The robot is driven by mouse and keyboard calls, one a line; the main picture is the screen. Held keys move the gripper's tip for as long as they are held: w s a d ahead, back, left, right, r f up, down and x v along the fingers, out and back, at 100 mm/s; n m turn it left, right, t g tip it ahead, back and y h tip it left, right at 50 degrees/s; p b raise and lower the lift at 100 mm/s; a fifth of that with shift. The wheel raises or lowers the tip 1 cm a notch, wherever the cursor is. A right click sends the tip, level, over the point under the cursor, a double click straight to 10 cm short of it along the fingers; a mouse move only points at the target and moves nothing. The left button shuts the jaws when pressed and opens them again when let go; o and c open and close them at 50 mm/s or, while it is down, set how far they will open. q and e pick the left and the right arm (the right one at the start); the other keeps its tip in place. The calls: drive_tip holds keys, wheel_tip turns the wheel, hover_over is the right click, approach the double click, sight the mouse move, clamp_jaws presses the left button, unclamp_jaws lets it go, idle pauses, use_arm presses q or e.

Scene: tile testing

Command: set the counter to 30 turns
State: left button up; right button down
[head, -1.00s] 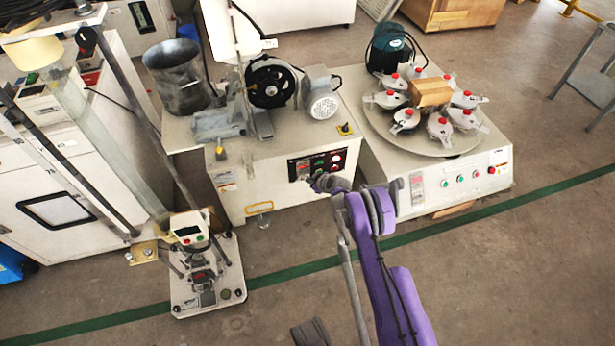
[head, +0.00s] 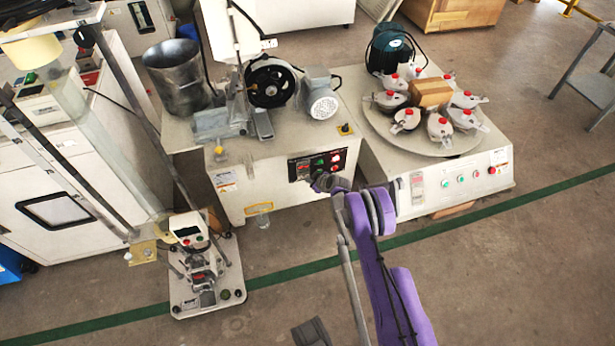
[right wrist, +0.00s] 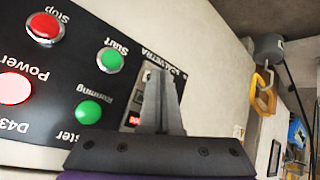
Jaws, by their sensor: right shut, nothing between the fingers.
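The counter (head: 303,170) is at the left end of the black control panel on the front of the middle white machine. In the right wrist view the panel is upside down, and the counter's red digits (right wrist: 134,118) show beside the fingers, too small to read; the rest of it is partly hidden. My right gripper (head: 317,178) is shut and empty at the panel's lower left part. In the right wrist view its fingertips (right wrist: 156,74) are together in front of the counter; contact cannot be told.
The panel's red Stop button (right wrist: 44,26), green Start button (right wrist: 110,60) and green Running light (right wrist: 89,112) are close by. A round tray (head: 440,147) with red-capped jars stands at right. A small device (head: 205,270) sits on a base at lower left.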

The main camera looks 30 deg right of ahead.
drive_tip(key=shift+s+a, duration=0.15)
drive_tip(key=shift+s, duration=0.45)
drive_tip(key=shift+s+a+p, duration=0.2)
drive_tip(key=shift+s, duration=0.6)
drive_tip(key=shift+s+a+p, duration=0.15)
drive_tip(key=shift+s+p, duration=0.1)
drive_tip(key=shift+s, duration=0.6)
drive_tip(key=shift+s+a+p, duration=0.2)
drive_tip(key=shift+s, duration=0.6)
